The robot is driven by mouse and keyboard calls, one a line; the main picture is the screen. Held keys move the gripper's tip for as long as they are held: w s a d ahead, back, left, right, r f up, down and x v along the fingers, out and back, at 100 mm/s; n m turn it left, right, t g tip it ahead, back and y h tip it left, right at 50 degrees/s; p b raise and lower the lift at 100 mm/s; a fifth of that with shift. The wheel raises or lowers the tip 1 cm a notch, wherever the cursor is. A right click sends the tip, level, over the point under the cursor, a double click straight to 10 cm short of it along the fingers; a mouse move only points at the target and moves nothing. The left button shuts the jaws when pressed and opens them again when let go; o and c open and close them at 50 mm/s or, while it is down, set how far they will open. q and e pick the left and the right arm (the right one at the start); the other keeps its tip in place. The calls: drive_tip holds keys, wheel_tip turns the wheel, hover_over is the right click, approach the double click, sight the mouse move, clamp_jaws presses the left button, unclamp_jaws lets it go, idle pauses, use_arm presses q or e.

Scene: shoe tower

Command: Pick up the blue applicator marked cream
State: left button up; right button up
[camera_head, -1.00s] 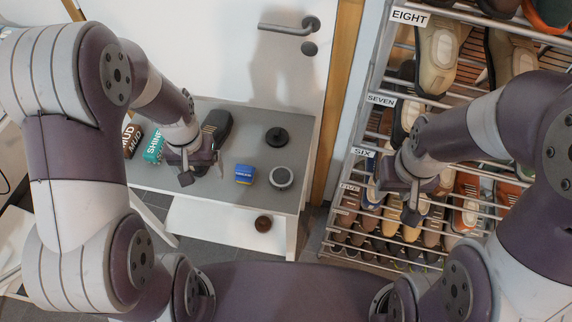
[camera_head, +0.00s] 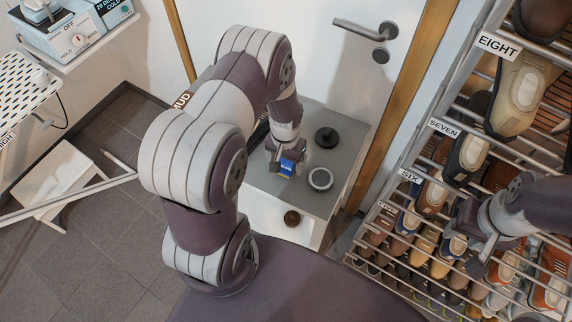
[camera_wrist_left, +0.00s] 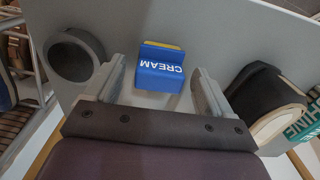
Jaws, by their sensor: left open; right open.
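The blue applicator (camera_head: 288,169), with a yellow edge, sits on the grey top of the low cabinet. In the left wrist view the applicator (camera_wrist_left: 160,72) shows the white word CREAM upside down. My left gripper (camera_wrist_left: 160,90) is open, with one finger on each side of it and a visible gap to both. In the head view my left gripper (camera_head: 286,158) is right at the applicator and partly covers it. My right gripper (camera_head: 478,264) is open and empty in front of the shoe rack.
A grey-rimmed round tin (camera_head: 320,179) stands close beside the applicator, and a black round object (camera_head: 326,138) lies behind. A black brush-like object (camera_wrist_left: 266,100) is on the other side. The shoe rack (camera_head: 428,122) fills the right. A brown round object (camera_head: 292,218) sits lower.

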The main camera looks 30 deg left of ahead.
sight(287, 161)
use_arm(q)
drive_tip(key=shift+f, duration=0.1)
drive_tip(key=c, duration=1)
drive_tip(key=shift+c, duration=0.2)
drive_tip(key=r, duration=0.4)
drive_tip(key=shift+d+r, duration=0.2)
drive_tip(key=shift+r, duration=0.05)
drive_tip(key=s+d+r, duration=0.2)
drive_tip(key=d+r, duration=0.4)
drive_tip(key=d, duration=0.5)
drive_tip(key=shift+s+r, duration=0.2)
drive_tip(key=shift+r, duration=0.1)
drive_tip(key=shift+o, duration=1.3)
drive_tip(key=shift+c, duration=0.8)
